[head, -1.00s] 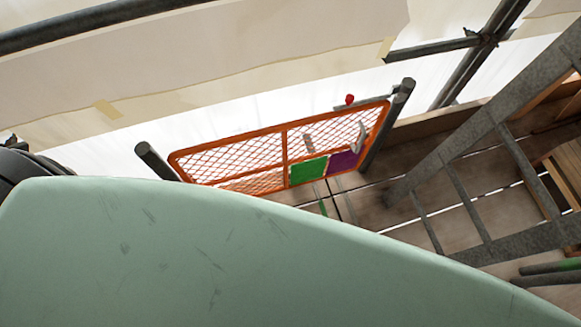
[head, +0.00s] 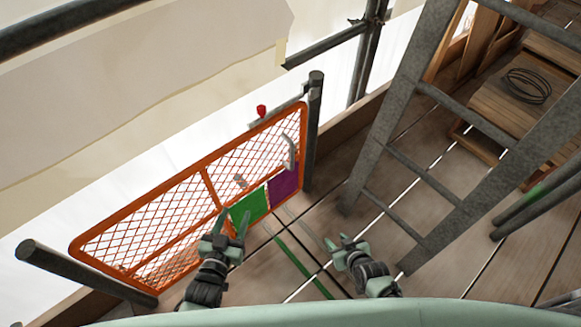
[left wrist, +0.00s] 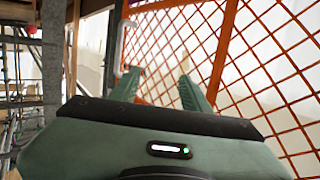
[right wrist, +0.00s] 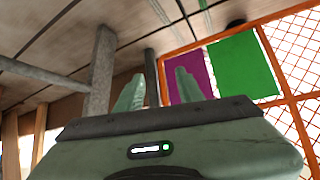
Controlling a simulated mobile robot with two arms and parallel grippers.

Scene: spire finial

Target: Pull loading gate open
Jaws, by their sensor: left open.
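The loading gate (head: 205,175) is an orange mesh frame with a green panel (head: 249,206) and a purple panel (head: 284,186) at its lower right. It stands between two dark posts. A pale grey handle (head: 290,152) is on its right part, and a red knob (head: 261,111) sits at its top rail. My left gripper (head: 233,222) is open and empty in front of the green panel. In the left wrist view the mesh and handle (left wrist: 122,40) lie beyond its fingers. My right gripper (head: 345,243) is open and empty over the planks, right of the gate.
A grey metal ladder (head: 418,160) leans at the right. Behind it are wooden crates (head: 510,105) with a coil of dark wire (head: 527,85). The plank deck (head: 330,215) is clear between gate and ladder. Dark tubes lie at the far right.

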